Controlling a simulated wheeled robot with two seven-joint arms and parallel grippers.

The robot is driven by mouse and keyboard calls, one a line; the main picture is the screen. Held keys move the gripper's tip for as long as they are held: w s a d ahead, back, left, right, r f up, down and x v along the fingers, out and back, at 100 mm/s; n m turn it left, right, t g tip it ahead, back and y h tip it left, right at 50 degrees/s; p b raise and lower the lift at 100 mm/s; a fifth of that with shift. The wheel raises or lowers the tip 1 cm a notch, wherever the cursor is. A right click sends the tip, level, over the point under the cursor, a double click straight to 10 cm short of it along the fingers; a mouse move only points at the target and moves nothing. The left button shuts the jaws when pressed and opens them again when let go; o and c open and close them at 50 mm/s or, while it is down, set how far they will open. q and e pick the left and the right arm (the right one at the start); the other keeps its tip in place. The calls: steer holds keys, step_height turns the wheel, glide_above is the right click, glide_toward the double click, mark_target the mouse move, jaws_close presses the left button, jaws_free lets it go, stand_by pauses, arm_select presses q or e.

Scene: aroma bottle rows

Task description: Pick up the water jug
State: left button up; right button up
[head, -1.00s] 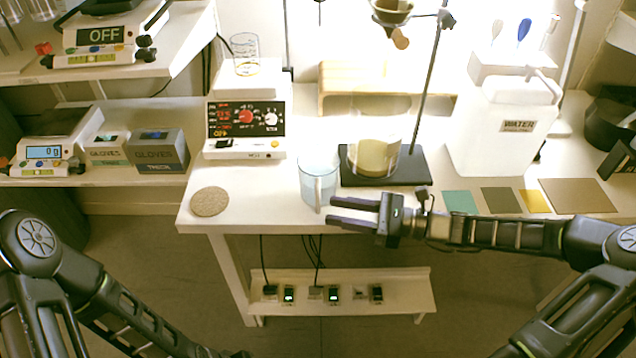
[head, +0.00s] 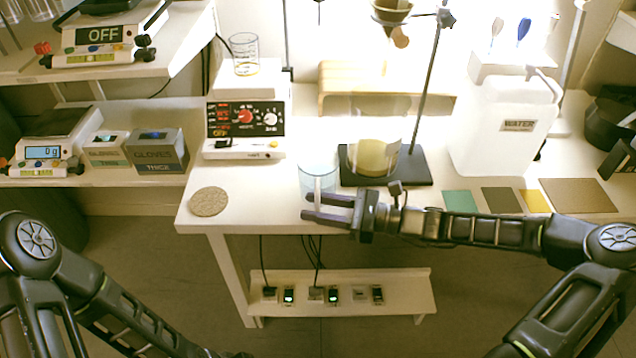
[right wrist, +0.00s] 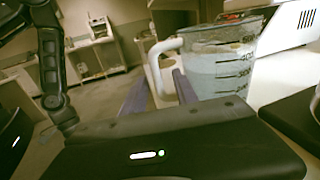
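A clear measuring jug (head: 318,170) holding bluish water stands upright near the front edge of the white table. In the right wrist view the jug (right wrist: 222,72) shows dark volume marks and a pale handle (right wrist: 155,68) on its left side. My right gripper (head: 306,205) is open and level at the jug's front, its fingers pointing left. In the right wrist view its two fingers (right wrist: 160,80) lie on either side of the handle's lower part; I cannot tell whether they touch it. My left arm is at the lower left, its gripper out of frame.
A white canister labelled WATER (head: 505,125) stands at the right. Right of the jug, a glass vessel with yellowish liquid (head: 375,158) is on a dark stand base (head: 415,168). A hot-plate device (head: 245,125) and cork mat (head: 209,201) are left. Coloured squares lie at the right front.

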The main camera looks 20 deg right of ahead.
stand_by(0.3)
jaws_close()
stand_by(1.3)
